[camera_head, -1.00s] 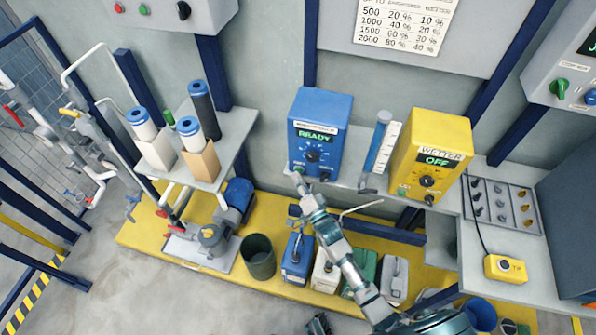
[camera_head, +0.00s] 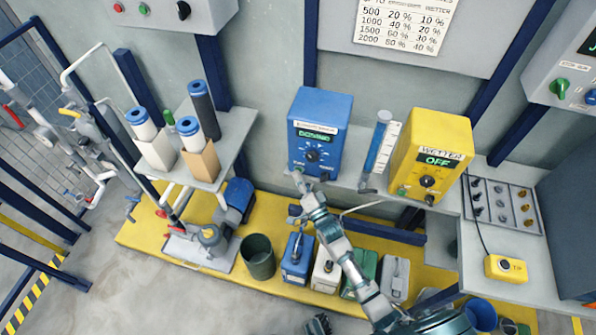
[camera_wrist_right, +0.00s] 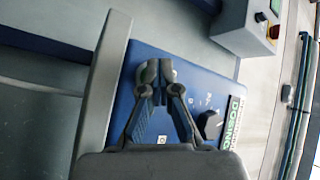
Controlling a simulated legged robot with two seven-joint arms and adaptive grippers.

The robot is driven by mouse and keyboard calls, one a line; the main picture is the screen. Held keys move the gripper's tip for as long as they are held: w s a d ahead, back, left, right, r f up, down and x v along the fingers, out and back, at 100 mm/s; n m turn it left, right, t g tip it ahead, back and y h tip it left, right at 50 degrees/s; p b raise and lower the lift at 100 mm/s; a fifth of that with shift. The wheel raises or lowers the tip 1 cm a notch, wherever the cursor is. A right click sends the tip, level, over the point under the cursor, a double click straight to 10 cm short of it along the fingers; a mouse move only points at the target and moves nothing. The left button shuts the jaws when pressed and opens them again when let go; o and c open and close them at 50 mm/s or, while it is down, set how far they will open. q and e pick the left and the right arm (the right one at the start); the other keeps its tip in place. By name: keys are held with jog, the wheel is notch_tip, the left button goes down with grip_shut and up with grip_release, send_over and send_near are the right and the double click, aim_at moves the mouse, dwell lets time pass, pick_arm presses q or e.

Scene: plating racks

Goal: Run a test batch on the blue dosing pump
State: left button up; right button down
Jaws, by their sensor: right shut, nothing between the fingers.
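The blue dosing pump (camera_head: 322,110) stands on the grey shelf, with a lit green display (camera_head: 313,136) above a dark knob (camera_head: 312,155). In the wrist view the display (camera_wrist_right: 232,120) reads "DOSING". My right gripper (camera_head: 298,178) is shut and empty, its tips at the lower left of the pump's front. In the wrist view the shut fingers (camera_wrist_right: 160,85) are over the blue front, beside the knob (camera_wrist_right: 209,124). The tips hide the button area, so I cannot tell if they touch it. A dark part at the bottom edge (camera_head: 319,325) may be my left gripper.
Filter cartridges (camera_head: 142,124) stand on a shelf at left. Several canisters (camera_head: 298,258) and a dark bucket (camera_head: 258,258) stand on the yellow platform below.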

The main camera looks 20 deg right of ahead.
jog(key=shift+s+a+p, duration=0.5)
jog(key=shift+s, duration=0.25)
jog(key=s+a, duration=0.1)
jog(key=s+a+p, duration=0.1)
jog(key=s+p, duration=0.1)
jog(key=s, duration=0.1)
jog(key=shift+s+a, duration=0.1)
jog(key=shift+a, duration=0.3)
dwell(0.5)
